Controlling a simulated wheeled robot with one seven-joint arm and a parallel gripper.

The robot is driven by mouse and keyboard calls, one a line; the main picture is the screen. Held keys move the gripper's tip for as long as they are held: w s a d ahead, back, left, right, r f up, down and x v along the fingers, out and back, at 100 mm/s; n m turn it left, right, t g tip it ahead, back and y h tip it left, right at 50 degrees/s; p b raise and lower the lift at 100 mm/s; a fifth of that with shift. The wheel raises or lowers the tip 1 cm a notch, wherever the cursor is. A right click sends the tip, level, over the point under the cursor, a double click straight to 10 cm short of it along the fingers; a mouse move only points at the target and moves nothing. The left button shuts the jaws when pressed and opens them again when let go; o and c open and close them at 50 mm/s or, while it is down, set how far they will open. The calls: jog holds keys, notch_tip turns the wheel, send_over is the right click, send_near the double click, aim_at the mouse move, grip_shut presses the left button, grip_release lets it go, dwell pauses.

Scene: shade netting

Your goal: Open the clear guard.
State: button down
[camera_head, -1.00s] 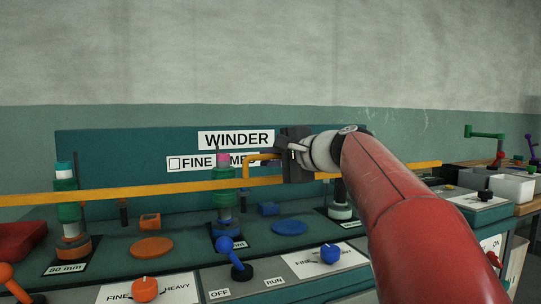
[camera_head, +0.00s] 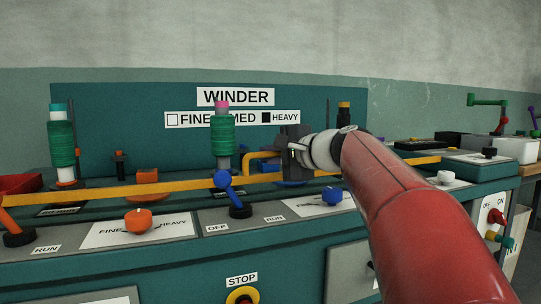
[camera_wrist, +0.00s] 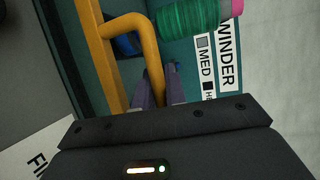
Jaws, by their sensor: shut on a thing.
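The guard shows as a long yellow bar (camera_head: 95,192) across the front of the winder, with a bent yellow handle (camera_head: 260,155) on it. I cannot make out the clear sheet itself. My gripper (camera_head: 286,152) is at the right end of the handle. In the wrist view the handle (camera_wrist: 146,45) runs down between the purple-grey fingers (camera_wrist: 160,88), which are shut on it. The gripper body hides part of the handle in the head view.
Green spools (camera_head: 62,145) and (camera_head: 223,135) stand behind the bar. A blue lever (camera_head: 230,190), an orange knob (camera_head: 138,219) and a blue knob (camera_head: 332,196) are on the front panel. Bins (camera_head: 512,148) stand at the right.

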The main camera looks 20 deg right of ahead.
jog(key=c, duration=1.5)
grip_release()
jog(key=shift+o, duration=0.2)
jog(key=v, duration=0.8)
jog(key=shift+w, duration=0.1)
